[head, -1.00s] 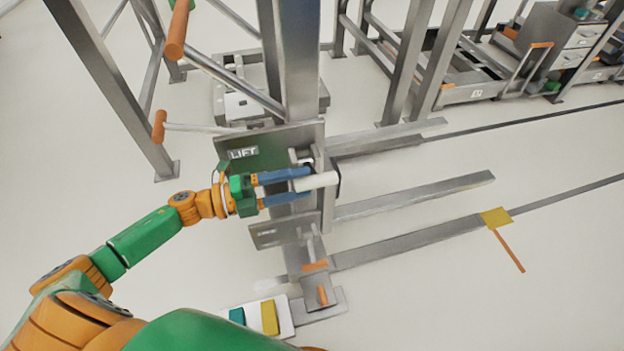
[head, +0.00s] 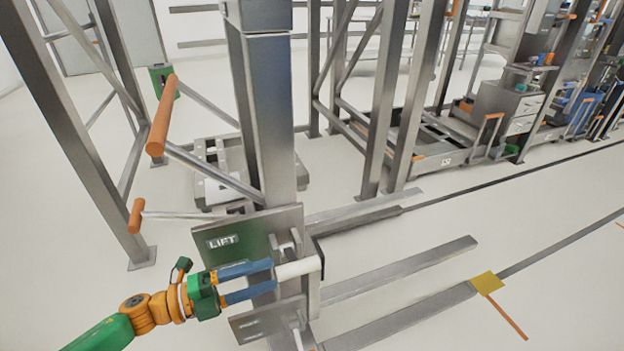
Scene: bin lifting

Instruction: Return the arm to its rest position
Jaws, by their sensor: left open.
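My left arm comes in from the lower left of the head view. Its gripper (head: 262,281) has two blue fingers spread apart and pointing right, in front of the lift's plate. A white cylindrical handle (head: 299,268) lies just beyond the fingertips; I cannot tell whether they touch it. My right gripper is not in view.
Flat metal bars (head: 400,270) lie along the pale floor to the right, with a yellow pad (head: 487,283). Orange-ended bars (head: 161,115) stick out near the left frame post (head: 85,130). Racks and carts stand at the back right.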

